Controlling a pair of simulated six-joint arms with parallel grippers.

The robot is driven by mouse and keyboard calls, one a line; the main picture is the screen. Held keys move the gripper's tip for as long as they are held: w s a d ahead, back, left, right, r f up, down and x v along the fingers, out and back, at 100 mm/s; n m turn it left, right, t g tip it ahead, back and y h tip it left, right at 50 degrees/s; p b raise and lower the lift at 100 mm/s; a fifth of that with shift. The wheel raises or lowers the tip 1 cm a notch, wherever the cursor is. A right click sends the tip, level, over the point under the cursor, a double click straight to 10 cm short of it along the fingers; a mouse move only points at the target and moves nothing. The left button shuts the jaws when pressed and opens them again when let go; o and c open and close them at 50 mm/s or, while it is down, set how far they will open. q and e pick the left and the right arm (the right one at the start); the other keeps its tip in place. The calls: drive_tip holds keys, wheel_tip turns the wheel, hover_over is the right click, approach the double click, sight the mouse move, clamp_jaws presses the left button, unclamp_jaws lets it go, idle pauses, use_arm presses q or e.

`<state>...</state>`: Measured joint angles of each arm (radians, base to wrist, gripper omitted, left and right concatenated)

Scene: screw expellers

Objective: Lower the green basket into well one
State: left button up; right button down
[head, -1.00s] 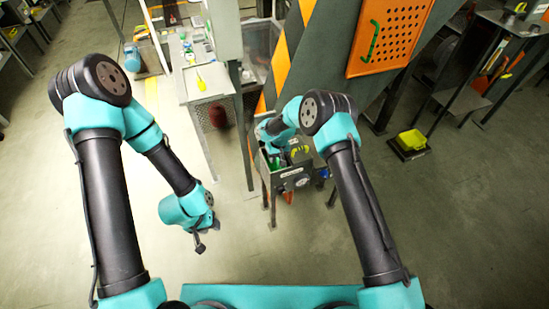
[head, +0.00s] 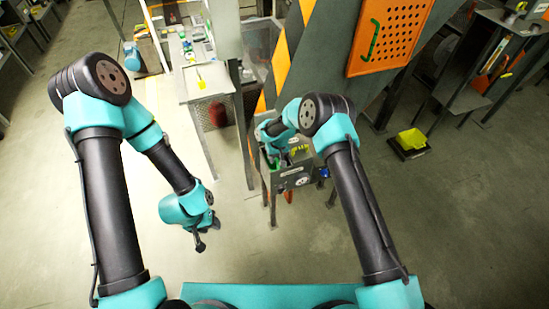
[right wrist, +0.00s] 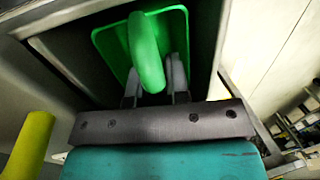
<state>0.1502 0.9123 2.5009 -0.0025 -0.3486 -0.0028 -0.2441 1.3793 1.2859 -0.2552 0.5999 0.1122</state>
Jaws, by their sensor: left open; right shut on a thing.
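The green basket (right wrist: 172,42) fills the top middle of the right wrist view, with its thick green handle (right wrist: 146,52) toward me. My right gripper (right wrist: 155,88) is shut on the handle, one finger on each side. The basket sits within a dark rectangular opening (right wrist: 80,62) with a grey rim; its bottom is hidden, so its depth is unclear. In the head view a bit of green (head: 271,161) shows at the grey bath unit (head: 292,179), largely behind my right arm. My left gripper (head: 200,246) hangs empty and open over the floor, left of the unit.
A yellow handle (head: 300,149) stands at the unit; a yellow bar (right wrist: 30,145) shows at the wrist view's lower left. A striped post (head: 290,50) and orange perforated panel (head: 390,35) rise behind. A bench (head: 205,90) stands left of them. Floor in front is clear.

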drive_tip(key=shift+d+f, duration=0.15)
drive_tip(key=shift+f, duration=0.5)
drive_tip(key=c, duration=0.7)
unclamp_jaws()
drive_tip(key=shift+o, duration=0.2)
drive_tip(key=shift+o, duration=0.2)
drive_tip(key=shift+w+d+r, duration=0.1)
drive_tip(key=shift+r, duration=1.95)
drive_tip(key=shift+d+r, duration=0.1)
drive_tip(key=shift+r, duration=1.4)
drive_tip(key=shift+a+r, duration=0.15)
drive_tip(key=shift+r, duration=0.65)
drive_tip(key=shift+a+r, duration=0.15)
drive_tip(key=shift+r, duration=0.6)
